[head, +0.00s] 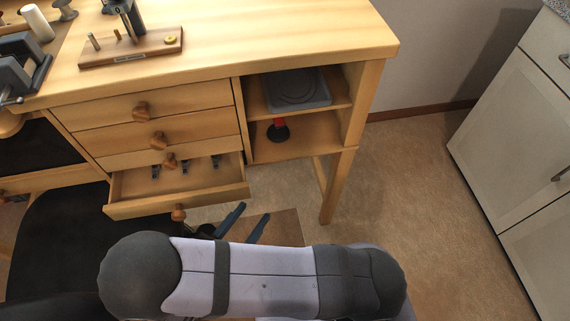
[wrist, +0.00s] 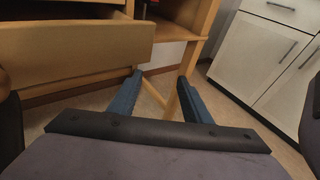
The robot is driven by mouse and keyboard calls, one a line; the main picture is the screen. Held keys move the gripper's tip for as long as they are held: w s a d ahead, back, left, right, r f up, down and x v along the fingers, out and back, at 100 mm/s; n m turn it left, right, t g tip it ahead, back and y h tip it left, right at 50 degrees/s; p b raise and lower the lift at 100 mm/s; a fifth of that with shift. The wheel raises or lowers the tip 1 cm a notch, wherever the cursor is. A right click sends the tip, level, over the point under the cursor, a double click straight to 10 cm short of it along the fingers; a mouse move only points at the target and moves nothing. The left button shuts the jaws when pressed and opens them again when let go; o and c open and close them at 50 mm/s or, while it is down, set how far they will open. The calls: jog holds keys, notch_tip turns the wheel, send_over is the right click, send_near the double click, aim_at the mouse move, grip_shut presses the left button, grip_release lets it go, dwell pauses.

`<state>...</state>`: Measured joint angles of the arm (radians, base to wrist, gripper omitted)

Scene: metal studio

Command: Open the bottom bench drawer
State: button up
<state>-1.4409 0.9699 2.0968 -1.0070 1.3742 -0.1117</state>
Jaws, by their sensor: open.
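The wooden bench has a stack of drawers on its front. The bottom drawer (head: 225,193) is pulled well out, and several small dark items lie inside it. Its round wooden knob (head: 179,213) shows on its front. The drawers above, such as the top drawer (head: 190,98), are shut. My gripper (head: 249,222) is open and empty, just right of the knob and in front of the drawer, apart from both. In the wrist view my gripper's blue fingers (wrist: 163,88) are spread with nothing between them. The open drawer (wrist: 80,50) is to their left there; its knob is not clear.
An open shelf (head: 300,140) right of the drawers holds a grey tray (head: 297,90) and a red and black item (head: 278,131). A bench leg (head: 337,190) stands below it. A white cabinet (head: 515,140) is at the right. Open floor (head: 410,200) lies between.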

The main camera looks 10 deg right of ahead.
jog(key=w+d+r+m+g+h+p, duration=0.1)
jog(key=w+d+r+m+g+p, duration=0.1)
jog(key=r, duration=0.5)
jog(key=w+d+r+m+g+p, duration=0.2)
jog(key=d+r+m+g+p, duration=0.1)
jog(key=d+r+m+p, duration=0.2)
notch_tip(320, 180, up, 2)
jog(key=d+p, duration=0.1)
jog(key=d, duration=0.1)
jog(key=shift+w+d+r+m+g+h, duration=0.15)
jog(key=shift+d+m+g+h, duration=0.25)
jog(key=n+t+y+b, duration=0.8)
jog(key=n+t+y, duration=0.35)
jog(key=n, duration=0.35)
send_near(178, 218)
jog(key=w, duration=0.3)
jog(key=shift+t, duration=0.25)
jog(key=shift+w+f, duration=0.15)
jog(key=shift+w, duration=1.7)
jog(key=shift+w+f, duration=0.1)
jog(key=shift+w, duration=1.8)
